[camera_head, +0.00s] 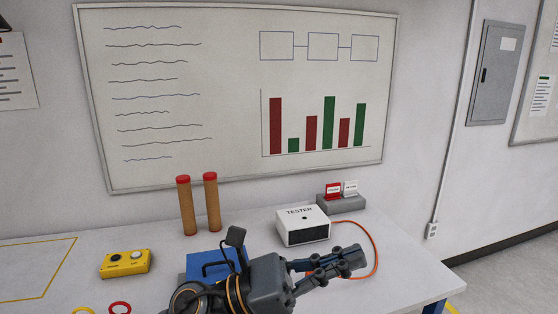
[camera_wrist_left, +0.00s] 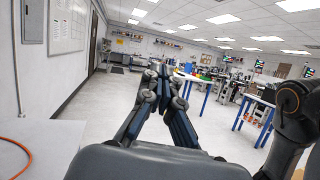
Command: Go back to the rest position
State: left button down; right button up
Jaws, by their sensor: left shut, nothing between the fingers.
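My left gripper (camera_head: 356,258) is shut and empty above the white table (camera_head: 400,270). It points to the right in the head view, in front of the white tester box (camera_head: 303,226). In the left wrist view the fingertips of the left gripper (camera_wrist_left: 160,72) meet, with nothing between them. My right gripper is not in view.
A blue case (camera_head: 207,264) stands partly hidden behind my left wrist. A yellow button box (camera_head: 125,264) and two red-capped tan cylinders (camera_head: 198,205) are to the left. An orange cable (camera_head: 375,250) loops beside the gripper. Open floor (camera_wrist_left: 105,98) shows in the left wrist view.

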pick_arm(q)
jog(key=w+a+f+n+t+y, duration=0.1)
jog(key=w+a+n+t+y, duration=0.4)
jog(key=n+t, duration=0.7)
jog(key=w+a+f+n+t+y, duration=0.2)
jog(key=w+a+n+t+y, duration=0.4)
jog(key=n, duration=0.9)
jog(key=s+a+f+n+g+y, duration=0.2)
jog(key=a+f+n+y, duration=0.3)
jog(key=a+f+n, duration=0.35)
jog(key=s+a+f+n+g+y, duration=0.25)
jog(key=a+f+n+y, duration=0.35)
jog(key=f+n, duration=0.45)
jog(key=s+a+f+n+g, duration=0.25)
jog(key=s+f+g, duration=0.25)
jog(key=s+f, duration=0.5)
jog(key=s+a+f+n+g, duration=0.2)
jog(key=s+f+n+g, duration=0.3)
jog(key=s+f, duration=0.55)
jog(key=s+f+m+g, duration=0.1)
jog(key=s+f, duration=0.1)
jog(key=f, duration=1.1)
jog(key=s+f+g, duration=0.2)
jog(key=s+f, duration=0.1)
jog(key=f, duration=1)
jog(key=s+a+f, duration=0.2)
jog(key=s+f, duration=1.3)
jog(key=s, duration=0.1)
jog(key=shift+a+g, duration=0.2)
jog(key=shift+g, duration=0.15)
